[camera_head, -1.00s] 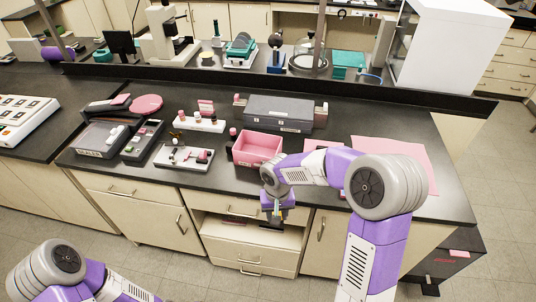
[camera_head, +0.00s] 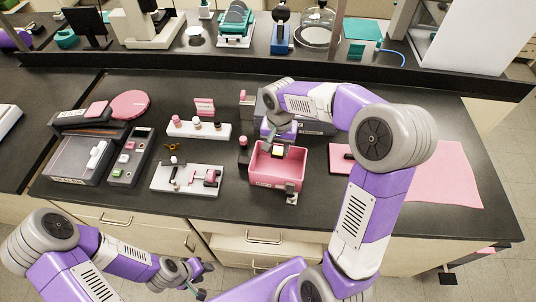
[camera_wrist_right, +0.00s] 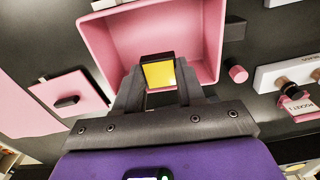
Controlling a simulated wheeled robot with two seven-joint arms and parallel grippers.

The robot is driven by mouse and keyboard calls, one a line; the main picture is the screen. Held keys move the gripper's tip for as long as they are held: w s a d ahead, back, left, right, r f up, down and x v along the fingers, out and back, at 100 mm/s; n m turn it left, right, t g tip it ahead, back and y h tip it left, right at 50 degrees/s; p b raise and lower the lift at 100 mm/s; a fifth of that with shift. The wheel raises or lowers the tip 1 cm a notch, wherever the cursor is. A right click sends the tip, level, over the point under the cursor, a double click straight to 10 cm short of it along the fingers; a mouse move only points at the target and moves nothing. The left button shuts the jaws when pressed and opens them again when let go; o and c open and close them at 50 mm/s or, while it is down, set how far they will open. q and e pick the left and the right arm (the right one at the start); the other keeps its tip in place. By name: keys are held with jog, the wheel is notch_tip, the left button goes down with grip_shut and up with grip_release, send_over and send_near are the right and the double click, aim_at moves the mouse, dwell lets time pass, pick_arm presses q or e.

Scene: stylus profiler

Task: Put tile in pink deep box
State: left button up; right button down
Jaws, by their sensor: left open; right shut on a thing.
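The pink deep box (camera_head: 277,182) stands on the black bench in the head view. It fills the upper middle of the right wrist view (camera_wrist_right: 205,45). My right gripper (camera_head: 278,150) is shut on the tile (camera_wrist_right: 158,73), a small yellow square with a dark edge. Gripper and tile are over the box opening, near its back side in the head view. The tile's exact height above the box floor is hard to tell. My left gripper (camera_head: 204,281) is open and empty, low in front of the bench.
Left of the box are a white tray with small parts (camera_head: 187,180), a white rack (camera_head: 198,130) and grey instruments (camera_head: 78,157). A grey case (camera_head: 310,126) is behind the box.

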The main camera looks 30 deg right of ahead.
send_over(278, 172)
notch_tip(278, 172, down, 6)
jog(key=shift+r+b, duration=0.25)
jog(key=shift+b, duration=0.2)
notch_tip(278, 172, down, 4)
jog(key=shift+r+b, duration=0.2)
jog(key=shift+b, duration=0.1)
jog(key=shift+f, duration=0.25)
jog(key=shift+f, duration=0.2)
jog(key=c, duration=0.7)
grip_release()
jog(key=shift+r, duration=0.15)
